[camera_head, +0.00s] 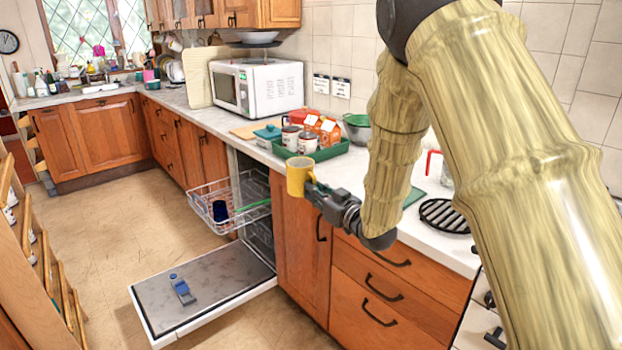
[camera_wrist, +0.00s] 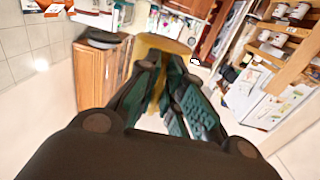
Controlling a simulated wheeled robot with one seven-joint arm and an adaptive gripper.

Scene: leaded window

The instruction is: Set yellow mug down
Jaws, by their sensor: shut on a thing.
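The yellow mug (camera_head: 299,176) is in my gripper (camera_head: 313,188), at the front edge of the white counter (camera_head: 428,230) in the head view. It looks upright there, in front of the green tray. My gripper is shut on it from the right. In the wrist view the mug (camera_wrist: 160,46) shows behind the fingertips (camera_wrist: 165,85), partly hidden by them. I cannot tell whether the mug's base touches anything.
A green tray (camera_head: 325,153) with cans and cartons stands on the counter behind the mug. The dishwasher door (camera_head: 205,292) is open below, its upper rack (camera_head: 215,192) pulled out. A white microwave (camera_head: 272,90) stands further back. A black trivet (camera_head: 446,214) lies to the right.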

